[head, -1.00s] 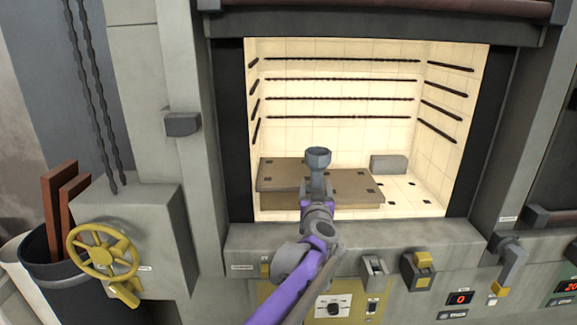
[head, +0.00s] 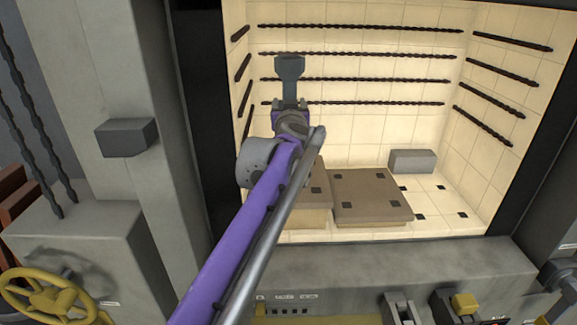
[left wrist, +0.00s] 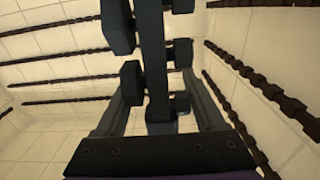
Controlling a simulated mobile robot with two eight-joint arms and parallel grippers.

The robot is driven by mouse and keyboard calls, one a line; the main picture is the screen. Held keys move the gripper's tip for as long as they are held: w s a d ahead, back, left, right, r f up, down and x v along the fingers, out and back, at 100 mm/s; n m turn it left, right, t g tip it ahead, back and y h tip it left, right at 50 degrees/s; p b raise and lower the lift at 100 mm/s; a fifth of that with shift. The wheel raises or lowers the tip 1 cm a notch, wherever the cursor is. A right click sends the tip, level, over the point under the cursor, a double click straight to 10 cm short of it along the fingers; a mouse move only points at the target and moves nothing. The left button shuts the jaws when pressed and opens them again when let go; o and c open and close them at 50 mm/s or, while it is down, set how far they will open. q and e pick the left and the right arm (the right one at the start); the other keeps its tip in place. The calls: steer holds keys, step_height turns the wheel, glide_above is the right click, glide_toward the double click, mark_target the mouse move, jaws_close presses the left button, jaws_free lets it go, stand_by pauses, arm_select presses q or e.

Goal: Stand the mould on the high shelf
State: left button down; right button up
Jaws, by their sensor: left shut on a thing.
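The grey mould (head: 290,68), with a wide cup-like top and a narrower stem, is held upright in my left gripper (head: 290,103). The gripper is shut on the stem, high in the lit chamber and in front of the back wall's rods. In the left wrist view the mould (left wrist: 152,60) is a dark upright bar between the finger pads. Two brown slabs stand side by side below: a left slab (head: 317,188), partly hidden by my arm, and a right slab (head: 370,195). The left slab looks taller. My right gripper is out of view.
A grey block (head: 412,161) sits at the chamber's back right. Dark twisted rods (head: 350,80) line the walls. The chamber's left jamb (head: 205,100) is close to my arm. Free room lies above the right slab.

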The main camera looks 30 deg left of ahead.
arm_select(q)
steer(key=shift+a+f, duration=0.1)
steer(key=shift+f, duration=0.25)
steer(key=f, duration=0.4)
steer(key=shift+s, duration=0.2)
step_height(320, 180, down, 5)
steer(key=shift+w+r, duration=0.1)
steer(key=shift+f, duration=0.25)
jaws_free()
steer(key=shift+r, duration=0.1)
